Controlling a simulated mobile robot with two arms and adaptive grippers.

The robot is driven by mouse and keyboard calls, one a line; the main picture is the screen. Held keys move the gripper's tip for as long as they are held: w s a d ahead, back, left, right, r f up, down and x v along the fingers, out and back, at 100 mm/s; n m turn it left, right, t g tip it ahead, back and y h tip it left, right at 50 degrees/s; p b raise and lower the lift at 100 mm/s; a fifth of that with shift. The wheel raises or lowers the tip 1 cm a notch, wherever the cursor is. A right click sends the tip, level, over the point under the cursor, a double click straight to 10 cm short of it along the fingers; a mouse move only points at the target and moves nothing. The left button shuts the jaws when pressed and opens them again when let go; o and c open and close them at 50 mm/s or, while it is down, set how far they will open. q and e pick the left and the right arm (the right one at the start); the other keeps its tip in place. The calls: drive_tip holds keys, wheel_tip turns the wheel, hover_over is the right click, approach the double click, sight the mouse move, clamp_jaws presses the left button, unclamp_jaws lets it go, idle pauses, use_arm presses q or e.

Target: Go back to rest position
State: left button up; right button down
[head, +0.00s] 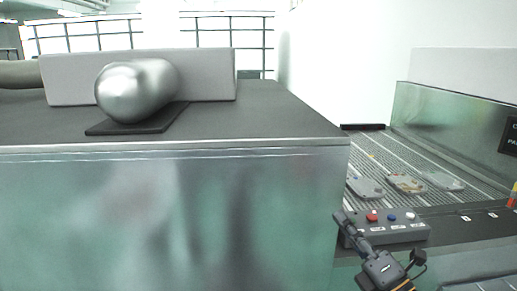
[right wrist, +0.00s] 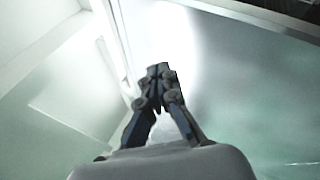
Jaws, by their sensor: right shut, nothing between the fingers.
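My right gripper (head: 342,218) is at the lower right of the head view, in front of the button box and beside the counter's right edge. Its fingers are closed together and empty, as the right wrist view (right wrist: 158,72) also shows. Several flat grey castings (head: 406,183) lie on the ribbed conveyor (head: 400,155) beyond the gripper. My left gripper is not in the head view.
A grey button box (head: 395,236) with red, blue and white buttons stands before the conveyor. A large metal-fronted counter (head: 170,215) fills the left. On it are a shiny silver rounded object (head: 138,90), a dark pad (head: 105,128) and a long grey block (head: 210,75).

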drive_tip(key=s+d+f+m+g+h, duration=0.35)
drive_tip(key=f+m+h, duration=0.35)
drive_tip(key=f+m, duration=0.35)
drive_tip(key=s+d+f+m+g+h, duration=0.2)
drive_tip(key=s+d+f+m+h, duration=0.25)
drive_tip(key=f+m+h, duration=0.4)
drive_tip(key=s+a+f+m+g+y, duration=0.2)
drive_tip(key=s+f+m+g, duration=0.25)
drive_tip(key=s+f, duration=0.45)
drive_tip(key=s+a+f+m+g+y, duration=0.35)
drive_tip(key=s+f+g, duration=0.3)
drive_tip(key=s, duration=0.55)
wheel_tip(320, 180, down, 29)
drive_tip(key=s+g, duration=0.1)
drive_tip(key=s, duration=0.2)
drive_tip(key=s+d+f+g+h, duration=0.1)
drive_tip(key=s+d+f, duration=0.2)
drive_tip(key=s+f, duration=1.1)
drive_tip(key=shift+s+d+b, duration=0.3)
drive_tip(key=shift+s+d, duration=0.1)
drive_tip(key=shift+s, duration=0.25)
